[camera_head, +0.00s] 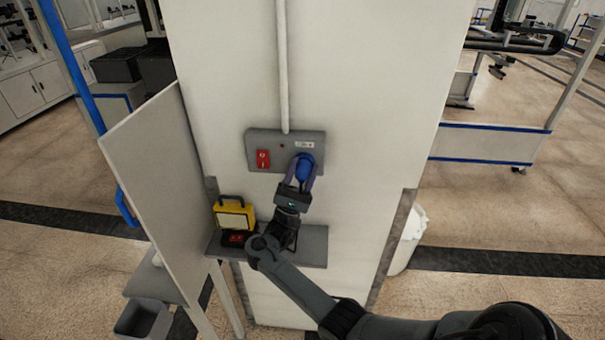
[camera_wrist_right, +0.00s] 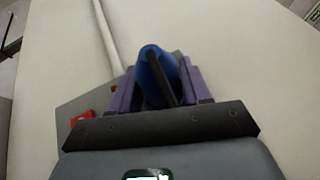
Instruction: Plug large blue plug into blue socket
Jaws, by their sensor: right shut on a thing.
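The large blue plug (camera_head: 304,166) is at the right part of the grey socket box (camera_head: 275,148) on the white column. My right gripper (camera_head: 302,177) is shut on the blue plug, and its purple fingers lie on either side of it. In the right wrist view the blue plug (camera_wrist_right: 155,78) sits between the two fingers, in front of the grey box (camera_wrist_right: 90,101). The blue socket is hidden behind the plug and fingers, so I cannot tell how far the plug is in. My left gripper is not in view.
A red switch (camera_head: 263,158) is on the left of the socket box. A grey shelf (camera_head: 313,246) below holds a yellow work lamp (camera_head: 233,214). A pale panel (camera_head: 150,180) stands to the left. A white pipe (camera_head: 283,65) runs up from the box.

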